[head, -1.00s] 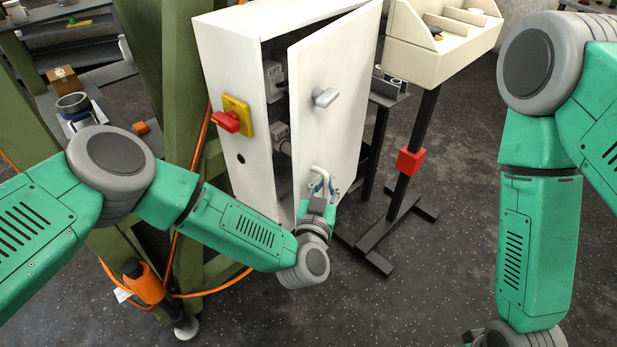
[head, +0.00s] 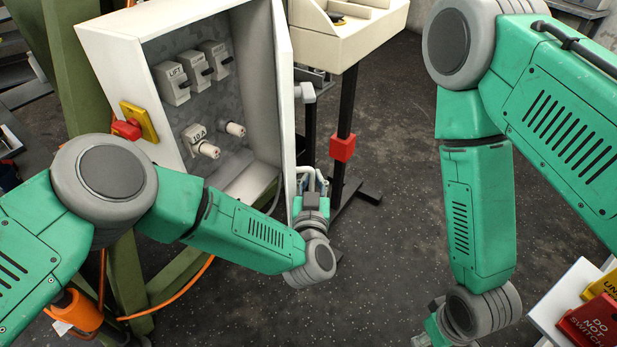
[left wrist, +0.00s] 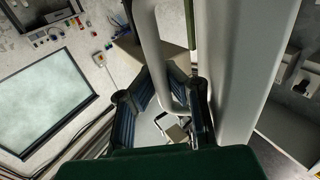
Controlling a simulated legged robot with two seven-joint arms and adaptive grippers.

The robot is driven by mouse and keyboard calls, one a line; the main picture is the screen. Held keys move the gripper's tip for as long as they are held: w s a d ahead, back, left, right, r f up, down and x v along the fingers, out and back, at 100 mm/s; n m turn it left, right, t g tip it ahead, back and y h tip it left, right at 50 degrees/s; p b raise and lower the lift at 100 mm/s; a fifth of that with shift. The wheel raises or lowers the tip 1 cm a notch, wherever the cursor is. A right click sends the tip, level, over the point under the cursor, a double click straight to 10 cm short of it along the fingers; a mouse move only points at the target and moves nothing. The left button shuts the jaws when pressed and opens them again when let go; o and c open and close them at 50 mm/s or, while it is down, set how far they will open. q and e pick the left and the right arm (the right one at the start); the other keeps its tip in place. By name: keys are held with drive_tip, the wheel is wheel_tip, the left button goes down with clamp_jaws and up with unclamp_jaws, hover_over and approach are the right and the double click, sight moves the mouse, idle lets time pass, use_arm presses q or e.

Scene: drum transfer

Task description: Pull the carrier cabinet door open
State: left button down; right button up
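The white carrier cabinet (head: 110,40) stands with its door (head: 287,130) swung well out, seen nearly edge-on. A grey latch knob (head: 306,92) sticks out from the door's outer face. My left gripper (head: 312,186) is at the pale pull handle (head: 307,172) low on the door. In the left wrist view, the handle bar (left wrist: 157,55) runs between the two fingers of my left gripper (left wrist: 166,100). The fingers are apart, with visible gaps beside the bar. The door also shows there (left wrist: 250,60). My right gripper (head: 432,332) is at the bottom edge, partly cut off, its fingers unclear.
Inside the cabinet are labelled switches (head: 190,75) and fuse holders (head: 215,140). A red and yellow switch (head: 135,125) sits on its side. A cream console on a black post (head: 348,105) stands beyond the door. A tray with red signs (head: 590,320) is at lower right.

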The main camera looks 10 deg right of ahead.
use_arm(q)
drive_tip(key=shift+s+d+f+h, duration=0.1)
drive_tip(key=shift+s+d+h, duration=0.1)
drive_tip(key=shift+d, duration=0.4)
drive_tip(key=shift+s+d+f+h, duration=0.1)
drive_tip(key=shift+s+d, duration=0.1)
drive_tip(key=shift+d, duration=0.35)
drive_tip(key=c, duration=1.6)
unclamp_jaws()
drive_tip(key=shift+w, duration=0.15)
drive_tip(key=v, duration=1.2)
drive_tip(key=shift+w+a+r, duration=0.1)
drive_tip(key=shift+a, duration=0.15)
